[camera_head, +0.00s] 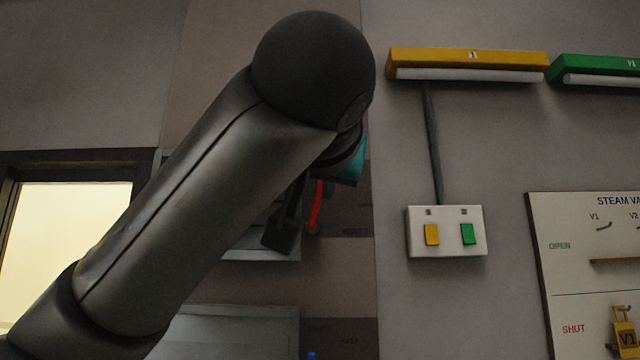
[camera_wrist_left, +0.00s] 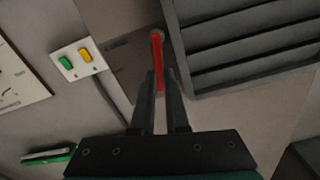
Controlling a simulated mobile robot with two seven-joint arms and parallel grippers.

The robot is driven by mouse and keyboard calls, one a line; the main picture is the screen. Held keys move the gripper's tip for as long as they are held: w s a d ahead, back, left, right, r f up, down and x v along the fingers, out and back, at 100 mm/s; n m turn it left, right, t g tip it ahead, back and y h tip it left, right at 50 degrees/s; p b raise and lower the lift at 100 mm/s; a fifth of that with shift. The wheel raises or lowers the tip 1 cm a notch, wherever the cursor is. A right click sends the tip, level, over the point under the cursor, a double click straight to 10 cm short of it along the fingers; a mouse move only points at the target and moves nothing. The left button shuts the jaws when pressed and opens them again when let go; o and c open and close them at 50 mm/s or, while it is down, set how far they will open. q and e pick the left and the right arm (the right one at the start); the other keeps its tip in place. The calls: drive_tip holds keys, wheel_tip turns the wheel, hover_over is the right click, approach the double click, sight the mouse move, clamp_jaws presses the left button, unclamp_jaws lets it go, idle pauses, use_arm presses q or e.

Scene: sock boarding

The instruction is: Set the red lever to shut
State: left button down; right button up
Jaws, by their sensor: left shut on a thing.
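The red lever (camera_head: 316,206) is on the wall, partly hidden behind my left arm in the head view. It points up, slightly tilted, from a pivot at its lower end. In the left wrist view the red lever (camera_wrist_left: 157,55) runs from a round grey pivot down between my fingers. My left gripper (camera_wrist_left: 158,75) is shut on the lever, one dark finger on each side. In the head view the gripper is mostly hidden by the arm. My right gripper is not in view.
A grey slatted panel (camera_wrist_left: 240,45) is beside the lever. A white switch plate (camera_head: 446,247) with yellow and green switches is to the right, below yellow (camera_head: 465,58) and green (camera_head: 600,66) lamp bars. A steam valve board (camera_head: 570,215) hangs at far right.

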use_arm(q)
drive_tip(key=n+b, duration=0.1)
drive_tip(key=a+n+b, duration=0.1)
drive_tip(key=b, duration=0.1)
drive_tip(key=shift+n, duration=0.4)
drive_tip(key=shift+r, duration=0.1)
drive_tip(key=c, duration=0.9)
unclamp_jaws()
drive_tip(key=shift+s, duration=0.1)
drive_tip(key=shift+s+b, duration=5.65)
drive_tip(key=shift+s, duration=1.9)
